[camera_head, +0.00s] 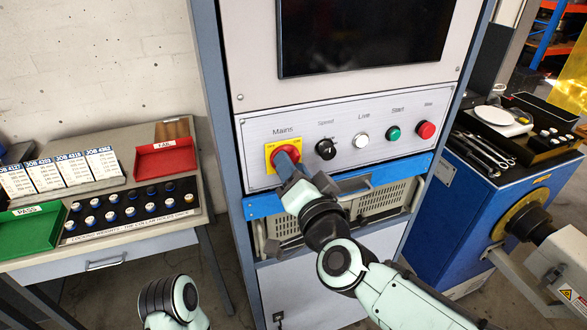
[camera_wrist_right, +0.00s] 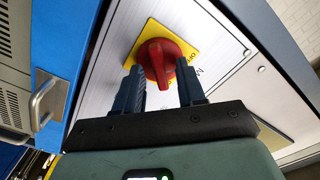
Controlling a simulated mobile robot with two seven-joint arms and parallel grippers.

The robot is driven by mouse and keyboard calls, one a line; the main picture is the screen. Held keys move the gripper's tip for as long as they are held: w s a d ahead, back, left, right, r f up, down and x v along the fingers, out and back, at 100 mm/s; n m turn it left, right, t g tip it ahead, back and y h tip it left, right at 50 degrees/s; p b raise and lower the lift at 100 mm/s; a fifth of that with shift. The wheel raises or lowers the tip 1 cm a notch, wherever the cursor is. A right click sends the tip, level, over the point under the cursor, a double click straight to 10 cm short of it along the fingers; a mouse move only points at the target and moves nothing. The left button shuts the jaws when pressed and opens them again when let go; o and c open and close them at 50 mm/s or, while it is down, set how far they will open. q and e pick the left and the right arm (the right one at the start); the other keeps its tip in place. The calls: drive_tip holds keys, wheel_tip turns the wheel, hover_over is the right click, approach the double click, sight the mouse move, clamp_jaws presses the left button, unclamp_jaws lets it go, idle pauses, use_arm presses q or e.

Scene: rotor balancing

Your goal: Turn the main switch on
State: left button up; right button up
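The main switch (camera_head: 287,154) is a red rotary knob on a yellow square plate, under the label "Mains" on the grey control panel. In the right wrist view the red knob (camera_wrist_right: 158,58) shows a raised grip bar. My right gripper (camera_head: 288,170) is in front of the switch and hides part of it. In the right wrist view its two blue-grey fingers (camera_wrist_right: 161,88) stand apart, one on each side of the bar's near end, with gaps visible. Contact is not visible. Of my left arm only a link shows at the bottom left; its gripper is out of frame.
Right of the switch are the Speed knob (camera_head: 326,149), a white Live button (camera_head: 362,140), a green Start button (camera_head: 393,133) and a red button (camera_head: 426,130). A weights table stands left, a blue cabinet right.

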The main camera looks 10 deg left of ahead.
drive_tip(key=v, duration=1.3)
drive_tip(key=shift+s+d, duration=0.15)
drive_tip(key=w+d+f+g+h+p, duration=0.15)
drive_tip(key=w+f, duration=0.25)
drive_tip(key=f, duration=0.8)
drive_tip(key=w+d+f+g+h+p, duration=0.1)
drive_tip(key=w+d+f+g+h, duration=0.2)
drive_tip(key=f, duration=0.8)
drive_tip(key=s+d+f+g+h+p, duration=0.1)
drive_tip(key=s+d+f+g, duration=0.15)
drive_tip(key=f, duration=0.65)
drive_tip(key=s+d+f+g+h+p, duration=0.1)
drive_tip(key=d+f+g+p, duration=0.15)
drive_tip(key=f, duration=0.65)
drive_tip(key=s+d+f+g+p, duration=0.1)
drive_tip(key=s+d+f+g, duration=0.2)
drive_tip(key=s+f, duration=0.4)
drive_tip(key=s+d+f+m+g+p, duration=0.1)
drive_tip(key=s+d+f+g, duration=0.2)
drive_tip(key=s+f, duration=0.5)
drive_tip(key=s+d, duration=0.1)
drive_tip(key=s, duration=0.6)
drive_tip(key=shift+s+f+m, duration=0.25)
drive_tip(key=shift+s+m, duration=0.05)
